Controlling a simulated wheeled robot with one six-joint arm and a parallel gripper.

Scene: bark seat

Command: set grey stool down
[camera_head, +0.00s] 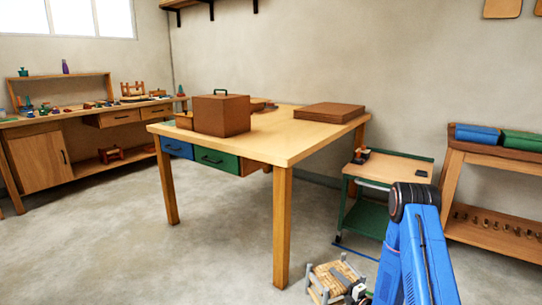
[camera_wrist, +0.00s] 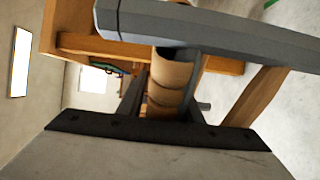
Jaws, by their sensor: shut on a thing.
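The grey stool (camera_head: 337,278) has grey legs and rails and a pale woven bark seat. In the wrist view a thick grey bar (camera_wrist: 215,32) of the stool crosses the top, and brown bark bands (camera_wrist: 168,75) show between the fingers (camera_wrist: 162,98). The exact contact is hidden.
The wooden workbench (camera_head: 290,135) stands just behind the stool, bearing a brown box (camera_head: 221,114). A green-framed cart (camera_head: 405,168) is behind my blue arm. A wooden shelf (camera_head: 500,232) is at right. Bare concrete floor (camera_head: 120,240) lies open to the left.

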